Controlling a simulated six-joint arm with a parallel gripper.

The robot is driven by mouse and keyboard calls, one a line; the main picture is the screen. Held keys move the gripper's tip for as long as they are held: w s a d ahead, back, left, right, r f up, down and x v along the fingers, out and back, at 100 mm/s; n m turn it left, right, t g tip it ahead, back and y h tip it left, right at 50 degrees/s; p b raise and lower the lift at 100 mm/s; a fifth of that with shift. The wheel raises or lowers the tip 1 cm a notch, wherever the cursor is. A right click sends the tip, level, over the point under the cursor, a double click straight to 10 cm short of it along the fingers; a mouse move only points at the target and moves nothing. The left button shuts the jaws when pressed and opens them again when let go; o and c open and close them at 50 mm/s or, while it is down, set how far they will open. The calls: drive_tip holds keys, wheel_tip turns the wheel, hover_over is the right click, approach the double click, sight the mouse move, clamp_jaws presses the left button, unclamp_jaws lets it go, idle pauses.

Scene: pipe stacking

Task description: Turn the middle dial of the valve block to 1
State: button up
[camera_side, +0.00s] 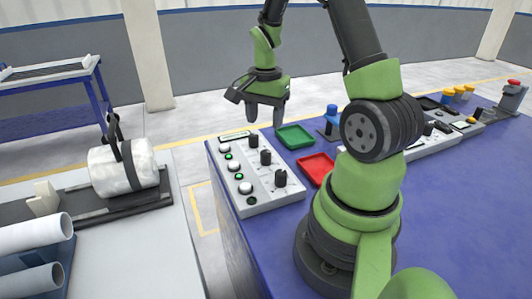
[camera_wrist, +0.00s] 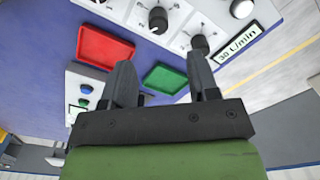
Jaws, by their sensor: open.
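The white valve block (camera_side: 262,201) lies at the left end of the blue table, with three black dials in a row. The middle dial (camera_side: 266,157) also shows near the top of the wrist view (camera_wrist: 158,20); its setting is too small to read. The dial nearest the display (camera_side: 253,141) appears in the wrist view (camera_wrist: 200,43) close to the right fingertip. My gripper (camera_side: 265,113) is open and empty, pointing down above the far end of the block, apart from the dials. Its two fingers also show in the wrist view (camera_wrist: 160,72).
The display (camera_wrist: 237,44) reads 30 L/min. White buttons (camera_side: 235,166) and green lights run along the block's left side. A green tray (camera_side: 295,137) and a red tray (camera_side: 316,169) lie to its right. A blue-topped item (camera_side: 332,112) stands behind them.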

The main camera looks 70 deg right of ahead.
sight(266, 152)
drive_tip(key=shift+s+d+f, duration=0.1)
drive_tip(key=shift+d+f, duration=0.05)
drive_tip(key=shift+f, duration=0.25)
wheel_tip(266, 152, down, 10)
drive_tip(key=shift+r, duration=0.2)
drive_tip(key=c, duration=0.9)
